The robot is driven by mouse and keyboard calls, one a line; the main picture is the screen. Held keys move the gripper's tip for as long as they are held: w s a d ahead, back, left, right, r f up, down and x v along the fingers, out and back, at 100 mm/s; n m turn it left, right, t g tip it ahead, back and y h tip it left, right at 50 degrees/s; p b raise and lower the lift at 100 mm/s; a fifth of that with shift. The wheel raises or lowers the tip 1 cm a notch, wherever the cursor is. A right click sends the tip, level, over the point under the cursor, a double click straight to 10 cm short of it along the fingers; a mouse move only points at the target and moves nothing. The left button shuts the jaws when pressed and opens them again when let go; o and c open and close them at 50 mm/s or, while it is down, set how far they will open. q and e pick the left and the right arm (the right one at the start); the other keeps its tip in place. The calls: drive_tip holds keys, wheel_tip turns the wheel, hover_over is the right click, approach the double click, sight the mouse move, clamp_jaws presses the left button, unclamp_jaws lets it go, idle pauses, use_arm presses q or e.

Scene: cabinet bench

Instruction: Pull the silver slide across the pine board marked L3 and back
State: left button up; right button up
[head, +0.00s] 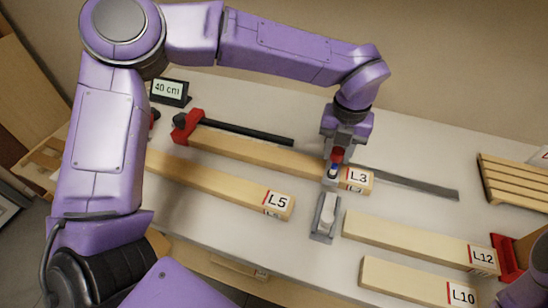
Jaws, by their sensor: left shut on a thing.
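The pine board marked L3 (250,152) lies slanting across the bench, its labelled end toward the right. My left gripper (334,172) points down over this board, close to the label. It is shut on a small part with red and blue on it (336,157), mostly hidden between the fingers. A silver-grey piece with a pale top (325,218) is just in front of the board, below the gripper. I cannot tell whether it joins the held part or which of them is the slide. My right gripper is not in view.
A red clamp with a black bar (245,131) and a grey strip (410,181) lie behind L3. Boards L5 (215,184), L12 (410,241) and L10 (405,281) lie nearer. A 40 cm sign (169,92) stands at the back left; a slatted wooden rack (512,182) is at right.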

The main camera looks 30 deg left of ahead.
use_arm(q)
drive_tip(key=shift+w+r+p, duration=0.15)
drive_tip(key=shift+w+p, duration=0.15)
drive_tip(key=shift+p, duration=0.15)
drive_tip(key=shift+w+a+p, duration=0.25)
drive_tip(key=shift+w+p, duration=0.5)
drive_tip(key=shift+w, duration=0.5)
drive_tip(key=shift+w+a+p, duration=0.3)
drive_tip(key=shift+w+p, duration=0.5)
drive_tip(key=shift+w, duration=0.45)
drive_tip(key=shift+w+a+p, duration=0.25)
drive_tip(key=shift+w+p, duration=0.5)
drive_tip(key=shift+w, duration=0.65)
drive_tip(key=o, duration=0.9)
